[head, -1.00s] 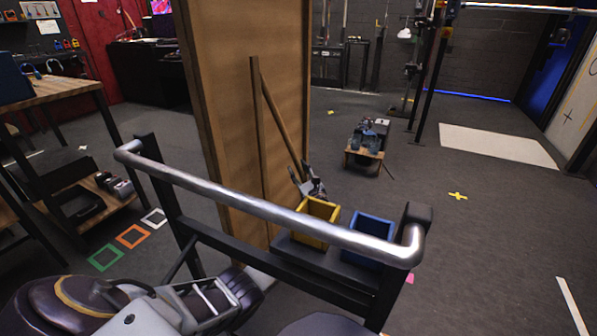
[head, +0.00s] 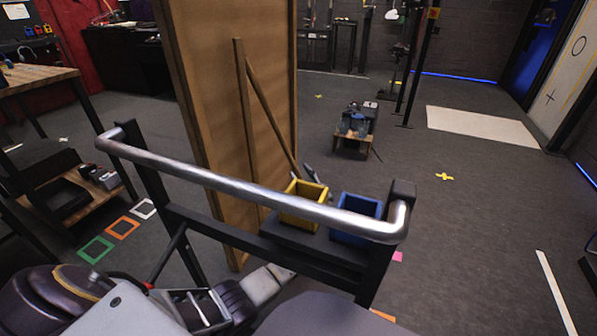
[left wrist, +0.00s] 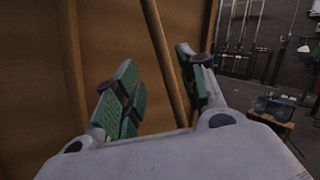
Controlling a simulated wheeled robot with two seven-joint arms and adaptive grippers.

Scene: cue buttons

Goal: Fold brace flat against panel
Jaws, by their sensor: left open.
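The panel (head: 205,110) is a tall brown wooden board standing upright, with a vertical strip on its face. The brace (head: 270,115) is a thin wooden bar that slants down and right from near the top of that strip, its lower end standing off the panel. My left gripper (head: 312,174) is at the brace's lower end, partly hidden behind the yellow bin. In the left wrist view the open green-padded fingers (left wrist: 160,85) lie either side of the brace (left wrist: 163,55). I cannot tell whether they touch it. My right gripper is not in view.
A steel handrail (head: 250,188) on a dark frame crosses the foreground. A yellow bin (head: 303,208) and a blue bin (head: 355,220) sit behind it. A low wooden stand (head: 352,147) with items is farther back. Floor on the right is mostly clear.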

